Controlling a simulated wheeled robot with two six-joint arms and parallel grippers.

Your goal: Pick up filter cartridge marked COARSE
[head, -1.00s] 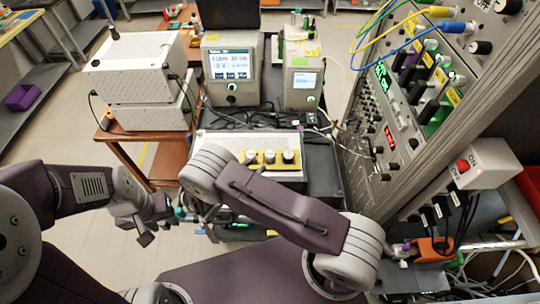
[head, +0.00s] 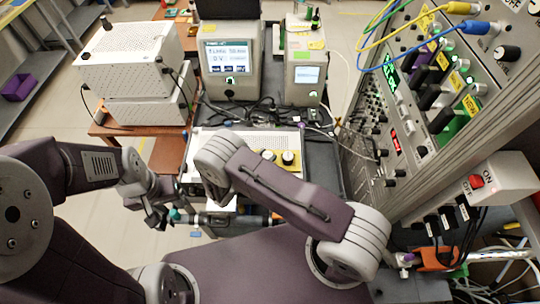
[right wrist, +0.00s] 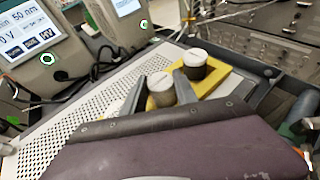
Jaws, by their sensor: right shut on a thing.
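In the right wrist view, a white-capped cylindrical cartridge (right wrist: 161,89) stands between the two grey fingers of my right gripper (right wrist: 160,95), which is shut on it. A second white-capped cartridge (right wrist: 194,62) stands behind it in the yellow holder (right wrist: 212,84). The markings on the caps are too small to read, so I cannot tell which is COARSE. In the head view, two cartridges (head: 288,157) show in the holder beside my right forearm, which hides my right gripper. My left gripper (head: 157,216) is at the lower left, its fingers too small to judge.
The holder is on a white perforated box (head: 306,141). A screened instrument (head: 229,65) and a smaller unit (head: 304,75) stand behind it with cables. White boxes (head: 128,62) are at left; a tall instrument rack (head: 400,125) with cables closes off the right.

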